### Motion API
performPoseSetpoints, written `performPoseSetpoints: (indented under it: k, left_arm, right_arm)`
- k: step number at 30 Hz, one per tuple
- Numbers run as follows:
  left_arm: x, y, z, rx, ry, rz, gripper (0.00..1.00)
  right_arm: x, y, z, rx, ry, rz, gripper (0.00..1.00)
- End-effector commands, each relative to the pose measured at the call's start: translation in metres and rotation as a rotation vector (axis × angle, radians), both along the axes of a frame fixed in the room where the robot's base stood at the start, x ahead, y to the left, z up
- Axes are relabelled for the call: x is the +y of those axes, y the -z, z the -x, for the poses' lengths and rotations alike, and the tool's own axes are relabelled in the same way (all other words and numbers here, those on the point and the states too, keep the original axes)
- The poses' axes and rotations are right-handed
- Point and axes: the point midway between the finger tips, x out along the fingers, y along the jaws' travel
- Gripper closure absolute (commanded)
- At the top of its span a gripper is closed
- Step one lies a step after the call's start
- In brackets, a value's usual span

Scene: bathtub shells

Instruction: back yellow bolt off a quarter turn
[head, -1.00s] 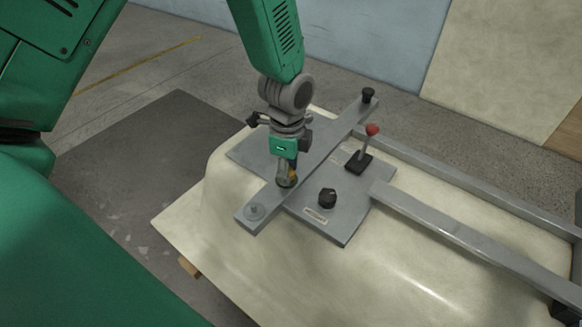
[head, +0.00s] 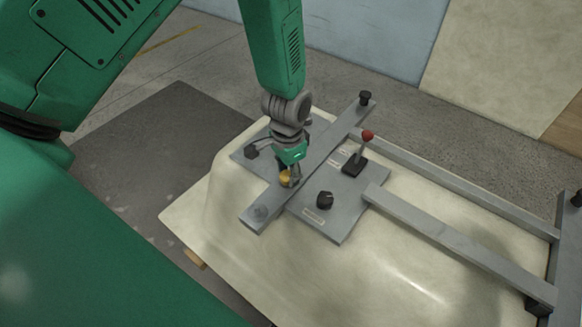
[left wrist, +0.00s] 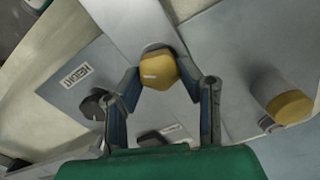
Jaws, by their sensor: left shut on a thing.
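The yellow bolt (left wrist: 158,70) has a six-sided head with a small white mark, seen in the left wrist view between my two fingers. It stands on a grey bar and shows in the head view as a yellow spot (head: 286,177) under my gripper. My left gripper (head: 289,172) points down over the bar. Its fingertips (left wrist: 160,84) are shut on the bolt's head, one on each side. My right gripper is in neither view.
The grey bar (head: 326,145) crosses a grey plate (head: 338,228). A black knob (head: 325,199) and a red-tipped lever (head: 367,136) stand close on the right. A yellow-capped cylinder (left wrist: 288,107) is right of my fingers. The cream shell (head: 390,265) lies below.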

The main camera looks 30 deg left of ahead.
Motion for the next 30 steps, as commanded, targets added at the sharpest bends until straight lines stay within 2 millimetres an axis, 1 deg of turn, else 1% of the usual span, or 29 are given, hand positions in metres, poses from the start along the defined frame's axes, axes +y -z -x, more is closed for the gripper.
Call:
performPoseSetpoints:
  k: [1, 9, 15, 21, 30]
  left_arm:
    - [0.003, 0.0, 0.005, 0.014, -0.048, -0.005, 0.97]
    - [0.002, 0.001, 0.007, 0.017, -0.296, -0.006, 0.97]
    - [0.001, 0.002, 0.008, 0.017, -0.447, -0.007, 0.97]
    - [0.0, 0.002, 0.008, 0.018, -0.554, -0.007, 0.97]
    - [-0.002, 0.003, 0.009, 0.019, -0.626, -0.008, 0.97]
  right_arm:
    - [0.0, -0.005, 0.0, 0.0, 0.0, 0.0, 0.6]
    - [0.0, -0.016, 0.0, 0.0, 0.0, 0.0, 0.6]
    - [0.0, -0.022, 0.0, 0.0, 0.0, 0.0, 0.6]
    - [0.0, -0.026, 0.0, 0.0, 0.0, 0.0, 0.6]
    - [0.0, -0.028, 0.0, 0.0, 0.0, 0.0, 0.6]
